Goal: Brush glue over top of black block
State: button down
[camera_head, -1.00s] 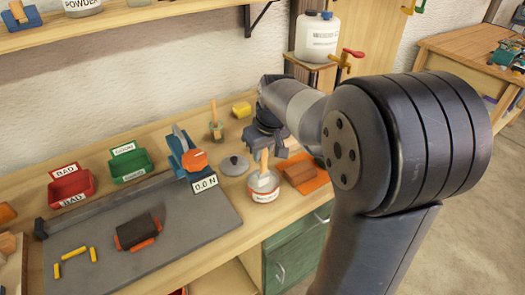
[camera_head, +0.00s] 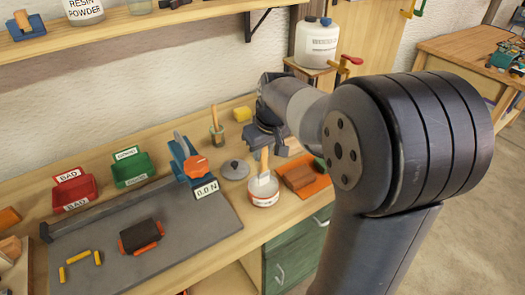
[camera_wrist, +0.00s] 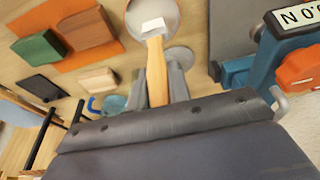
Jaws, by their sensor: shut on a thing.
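The black block (camera_head: 141,233) lies on the grey mat (camera_head: 190,240), with orange pieces along its two ends. The glue pot (camera_head: 263,200), a white tin with a red label band, stands right of the mat. My gripper (camera_wrist: 160,85) is shut on the wooden handle of the brush (camera_wrist: 157,70). In the wrist view the brush's white head is at the pot's mouth (camera_wrist: 135,35); I cannot tell how deep it sits. In the head view my arm partly hides the gripper, and the brush handle (camera_head: 264,160) shows above the pot.
A blue tool with a "0.0 N" display (camera_head: 206,189) stands between block and pot. A grey lid (camera_head: 235,169) lies behind the pot. Brown blocks on an orange mat (camera_head: 318,187) lie to its right. Red (camera_head: 75,190) and green (camera_head: 131,170) bins stand at the back.

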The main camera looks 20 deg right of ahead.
jog(key=shift+r+p, duration=1.55)
jog(key=shift+r, duration=0.65)
